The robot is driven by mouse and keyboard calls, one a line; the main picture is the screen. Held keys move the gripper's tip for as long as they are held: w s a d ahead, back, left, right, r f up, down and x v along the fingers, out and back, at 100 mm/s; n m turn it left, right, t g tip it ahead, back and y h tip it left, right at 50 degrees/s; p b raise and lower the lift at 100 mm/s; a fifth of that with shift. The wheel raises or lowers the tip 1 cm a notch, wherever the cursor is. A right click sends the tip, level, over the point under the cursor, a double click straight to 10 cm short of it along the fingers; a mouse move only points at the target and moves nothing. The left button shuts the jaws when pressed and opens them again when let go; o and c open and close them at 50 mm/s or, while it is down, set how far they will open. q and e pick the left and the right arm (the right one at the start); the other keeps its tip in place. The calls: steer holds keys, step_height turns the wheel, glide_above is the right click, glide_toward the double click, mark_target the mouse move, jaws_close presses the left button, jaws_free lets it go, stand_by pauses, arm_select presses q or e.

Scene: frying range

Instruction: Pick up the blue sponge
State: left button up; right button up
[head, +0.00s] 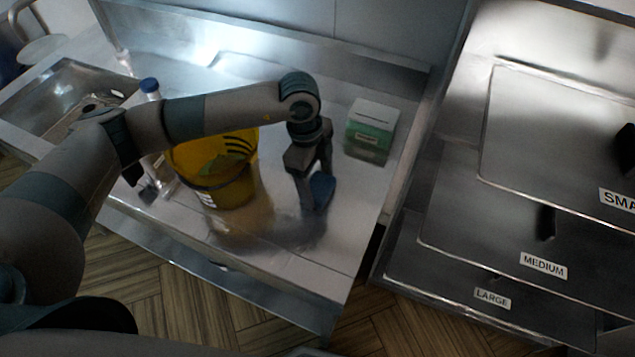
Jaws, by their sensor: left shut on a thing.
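The blue sponge (322,187) is at the fingertips of my left gripper (314,196), near the right end of the steel counter (280,240). My left gripper points down and is shut on the sponge. Part of the sponge is hidden behind the fingers. I cannot tell whether the sponge still touches the counter. My right gripper is not in view.
A yellow bucket (225,185) stands left of the gripper, partly behind my arm. A green and white box (371,130) stands to the right. A blue-capped bottle (150,87) and sink (75,95) are at left. Labelled steel lids (480,240) lie right.

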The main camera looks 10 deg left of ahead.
mark_target(320, 187)
arm_select(q)
step_height(320, 187, up, 4)
steer(key=shift+f+p, duration=0.1)
steer(key=shift+p, duration=0.95)
steer(key=s+d+r+p, duration=0.6)
steer(key=s, duration=0.4)
steer(key=shift+d+r+p, duration=0.15)
steer(key=shift+r+p, duration=0.15)
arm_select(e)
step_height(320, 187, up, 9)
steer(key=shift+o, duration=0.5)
arm_select(q)
steer(key=shift+w, duration=0.15)
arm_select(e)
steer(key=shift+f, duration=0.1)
